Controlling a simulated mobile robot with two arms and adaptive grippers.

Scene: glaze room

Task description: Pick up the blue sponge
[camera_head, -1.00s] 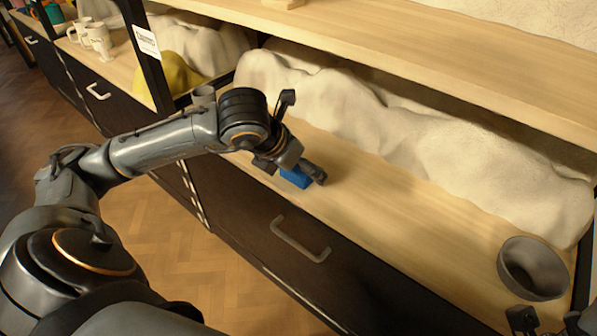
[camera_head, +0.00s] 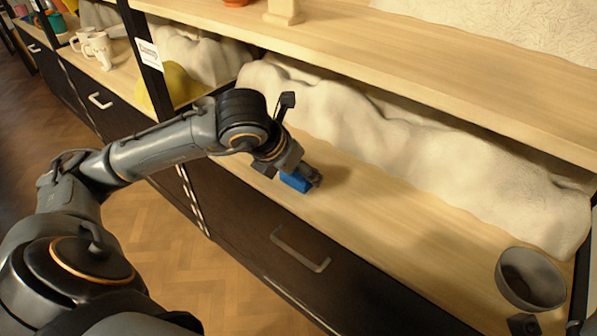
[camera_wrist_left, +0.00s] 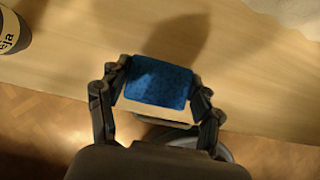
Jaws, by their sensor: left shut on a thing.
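The blue sponge (camera_head: 296,180) is at the front part of the wooden shelf in the head view. My left gripper (camera_head: 308,178) is shut on it. In the left wrist view the sponge (camera_wrist_left: 158,82) sits between the two fingers of my left gripper (camera_wrist_left: 155,100), one on each side. A shadow lies on the wood beyond it; whether the sponge touches the shelf is hard to tell. Dark parts of my right gripper (camera_head: 545,326) show at the bottom right edge, below the bowl. They are mostly cut off, so its opening is unclear.
A grey bowl (camera_head: 531,279) is at the right end of the wooden shelf (camera_head: 400,230). A pale lumpy mass (camera_head: 400,140) fills the back. An upper shelf (camera_head: 430,65) hangs above. White mugs (camera_head: 98,48) stand far left. A dark labelled cylinder (camera_wrist_left: 12,33) shows in the wrist view.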

